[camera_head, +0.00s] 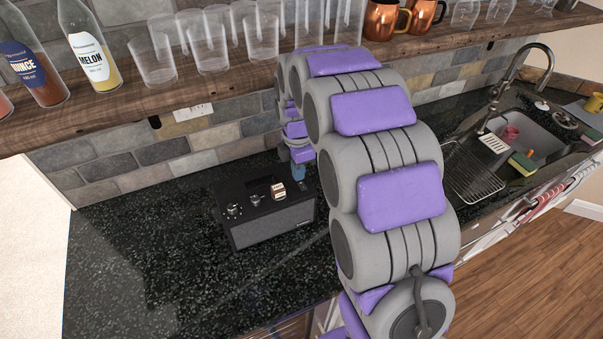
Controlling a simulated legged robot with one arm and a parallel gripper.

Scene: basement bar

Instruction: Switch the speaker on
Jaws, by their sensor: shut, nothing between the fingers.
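The speaker (275,226) is a black box with a grey front grille on the dark counter. Its top carries small knobs (233,210) and a pale-and-brown piece (279,191) toward the right. My gripper (299,172) is small in view, at the end of my grey and purple arm. It is shut and empty, by the speaker's back right corner. I cannot tell whether it touches the speaker. My arm hides the counter to the right of the speaker. I cannot tell the speaker's switch position.
A wooden shelf (220,85) with glasses, bottles and copper mugs (384,18) runs above the counter. A sink (535,125) with a tap and a drying rack (473,172) lies to the right. The counter (130,250) left of the speaker is clear.

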